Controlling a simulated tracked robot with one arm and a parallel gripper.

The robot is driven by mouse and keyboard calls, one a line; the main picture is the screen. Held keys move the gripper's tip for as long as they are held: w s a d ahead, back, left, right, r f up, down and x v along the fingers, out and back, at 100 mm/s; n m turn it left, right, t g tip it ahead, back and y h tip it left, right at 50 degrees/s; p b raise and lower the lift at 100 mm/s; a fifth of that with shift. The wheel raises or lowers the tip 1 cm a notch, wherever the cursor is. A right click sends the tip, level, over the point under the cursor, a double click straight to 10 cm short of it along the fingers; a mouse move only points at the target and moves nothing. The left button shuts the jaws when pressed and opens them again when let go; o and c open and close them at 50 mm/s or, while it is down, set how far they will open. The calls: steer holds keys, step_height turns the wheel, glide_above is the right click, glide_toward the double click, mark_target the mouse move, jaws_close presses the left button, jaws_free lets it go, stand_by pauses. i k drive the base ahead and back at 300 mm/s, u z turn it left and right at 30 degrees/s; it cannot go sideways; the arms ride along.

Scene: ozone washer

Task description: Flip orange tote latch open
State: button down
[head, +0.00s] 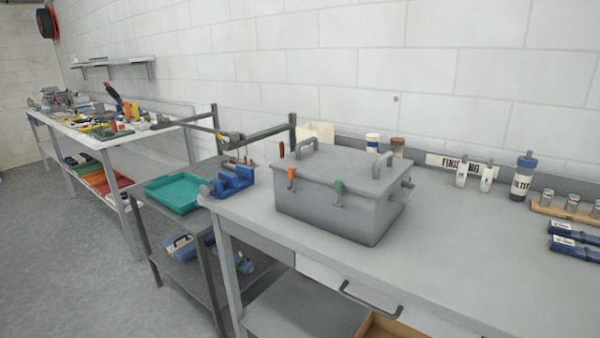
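A grey lidded tote (331,203) stands on the grey workbench, right of the picture's middle. Its lid (345,167) is down and carries two grey handles. An orange latch (292,175) sits at the left of the tote's front face, just under the lid edge. A green latch (338,190) sits further right on the same face. The orange latch looks upright against the front; its exact fastening is too small to tell. My gripper does not show in this view.
Bottles, including a blue-capped one (522,178), stand along the wall. A drawer handle (371,300) juts from the bench front.

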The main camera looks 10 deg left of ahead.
mark_target(291, 170)
steer(key=u, duration=0.2)
steer(key=i, duration=1.4)
steer(key=z, duration=0.55)
